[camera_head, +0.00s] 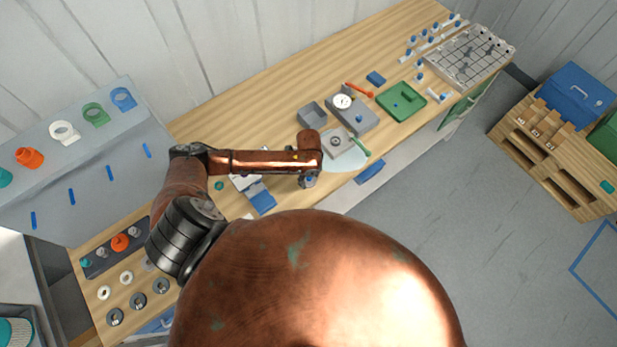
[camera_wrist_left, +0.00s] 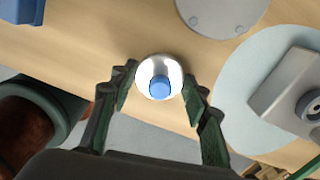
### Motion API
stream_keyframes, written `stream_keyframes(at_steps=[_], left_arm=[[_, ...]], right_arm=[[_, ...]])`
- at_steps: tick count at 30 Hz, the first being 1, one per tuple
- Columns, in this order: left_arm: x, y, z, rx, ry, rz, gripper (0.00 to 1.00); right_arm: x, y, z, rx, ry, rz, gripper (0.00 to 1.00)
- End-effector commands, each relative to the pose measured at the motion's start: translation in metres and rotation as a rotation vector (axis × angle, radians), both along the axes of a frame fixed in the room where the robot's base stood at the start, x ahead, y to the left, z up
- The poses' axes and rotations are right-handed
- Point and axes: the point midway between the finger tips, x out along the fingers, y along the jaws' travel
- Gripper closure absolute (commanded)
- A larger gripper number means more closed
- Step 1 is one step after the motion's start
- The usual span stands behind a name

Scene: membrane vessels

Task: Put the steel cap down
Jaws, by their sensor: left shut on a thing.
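The steel cap (camera_wrist_left: 160,78) is a shiny round disc with a blue knob on top. It sits between the two dark green fingers of my left gripper (camera_wrist_left: 160,85) in the left wrist view, and the gripper is shut on it. In the head view my left gripper (camera_head: 308,181) hangs from the copper arm near the bench's front edge, left of the pale round mat (camera_head: 348,165). The cap is mostly hidden there, with a bit of blue showing. I cannot tell whether the cap touches the bench. My right gripper is not in view.
A grey block with a round port (camera_head: 338,145) sits on the mat. Behind it are a grey open box (camera_head: 312,115), a dial gauge (camera_head: 343,101) and a green tray (camera_head: 401,101). Bare wood (camera_wrist_left: 95,45) lies left of the cap in the wrist view.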

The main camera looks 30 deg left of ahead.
Motion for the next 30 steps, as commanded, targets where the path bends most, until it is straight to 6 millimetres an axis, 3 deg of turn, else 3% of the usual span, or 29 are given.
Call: stream_keyframes(at_steps=[3,4,11,22,30], left_arm=[[0.0,0.0,-0.003,0.0,-0.001,0.0,0.87],[0.0,0.0,-0.003,0.0,-0.001,0.0,0.55],[0.0,0.0,-0.002,0.0,0.0,0.001,0.4],[0.0,0.0,0.004,0.0,-0.001,0.0,0.4],[0.001,0.0,0.053,-0.001,-0.004,-0.001,0.4]], right_arm=[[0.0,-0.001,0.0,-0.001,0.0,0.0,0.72],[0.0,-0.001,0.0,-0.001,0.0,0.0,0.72],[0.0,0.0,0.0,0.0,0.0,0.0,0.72],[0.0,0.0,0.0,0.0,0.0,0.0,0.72],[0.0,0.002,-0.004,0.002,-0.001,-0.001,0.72]])
